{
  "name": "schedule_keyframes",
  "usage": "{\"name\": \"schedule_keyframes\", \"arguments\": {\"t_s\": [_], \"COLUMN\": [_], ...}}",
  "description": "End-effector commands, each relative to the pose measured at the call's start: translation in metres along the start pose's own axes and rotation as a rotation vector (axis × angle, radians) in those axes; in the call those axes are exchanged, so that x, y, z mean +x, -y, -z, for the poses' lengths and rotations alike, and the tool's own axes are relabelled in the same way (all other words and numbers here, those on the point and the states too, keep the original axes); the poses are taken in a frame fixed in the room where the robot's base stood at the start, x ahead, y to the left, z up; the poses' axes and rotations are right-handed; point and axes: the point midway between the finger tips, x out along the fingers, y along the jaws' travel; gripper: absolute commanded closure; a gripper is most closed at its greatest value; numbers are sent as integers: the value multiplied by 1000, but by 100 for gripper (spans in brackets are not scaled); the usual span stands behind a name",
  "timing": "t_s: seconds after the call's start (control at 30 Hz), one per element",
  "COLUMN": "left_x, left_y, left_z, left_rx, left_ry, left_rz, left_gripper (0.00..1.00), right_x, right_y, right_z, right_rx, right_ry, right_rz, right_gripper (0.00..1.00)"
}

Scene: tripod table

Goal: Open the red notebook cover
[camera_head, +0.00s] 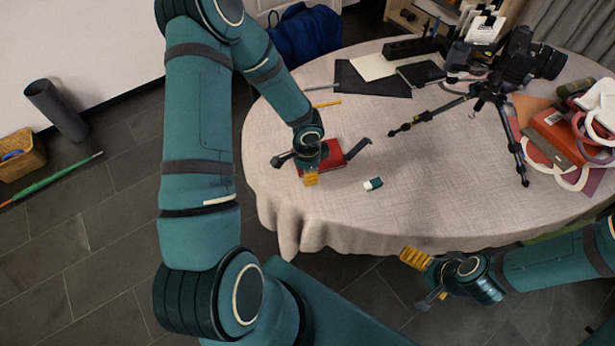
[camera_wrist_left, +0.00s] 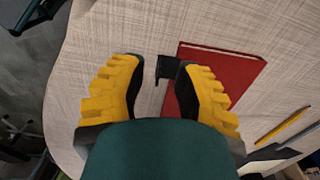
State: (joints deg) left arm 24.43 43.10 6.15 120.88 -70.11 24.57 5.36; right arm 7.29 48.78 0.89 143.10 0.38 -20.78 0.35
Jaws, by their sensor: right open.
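The red notebook (camera_head: 331,158) lies closed on the cloth-covered round table, partly hidden by my left gripper (camera_head: 311,178) over its near left part. In the left wrist view the notebook (camera_wrist_left: 215,72) is a red slab on the right, running behind one finger. My left gripper (camera_wrist_left: 160,85) has its yellow fingers apart. A small black piece (camera_wrist_left: 165,68) shows between them beside the notebook's edge; I cannot tell what it is or if they touch it. My right gripper (camera_head: 420,275) is open and empty beyond the table's front edge.
A white and green eraser (camera_head: 373,184) lies right of the notebook. A pencil (camera_head: 326,104) and dark mat (camera_head: 362,85) lie behind. A black tripod with camera (camera_head: 490,95) and a red book pile (camera_head: 560,135) stand at right. The table's front middle is clear.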

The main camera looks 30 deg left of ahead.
Motion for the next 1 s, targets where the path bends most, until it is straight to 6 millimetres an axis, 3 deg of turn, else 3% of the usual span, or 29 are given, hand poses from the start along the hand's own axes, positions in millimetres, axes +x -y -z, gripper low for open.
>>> {"name": "schedule_keyframes", "arguments": {"t_s": [0.2, 0.5, 0.53, 0.6, 0.63, 1.0], "left_x": [16, 17, 17, 17, 17, 17], "left_y": [-1, 0, 0, 0, 0, 0], "left_z": [0, 0, 0, 0, 0, 0], "left_rx": [-1, -1, -1, -1, -1, -1], "left_ry": [0, -1, -1, -1, -1, 0], "left_rz": [-1, -1, -1, -1, -1, -2], "left_gripper": [69, 69, 73, 97, 100, 100], "right_x": [4, 4, 4, 4, 4, 3], "right_y": [-2, -1, -1, -1, -1, -1], "right_z": [-2, -2, -2, -2, -2, -2], "right_rx": [-1, -1, -1, -1, -1, -1], "right_ry": [4, 4, 4, 4, 4, 3], "right_rz": [0, 0, 0, 0, 0, 0], "right_gripper": [0, 0, 0, 0, 0, 0]}}
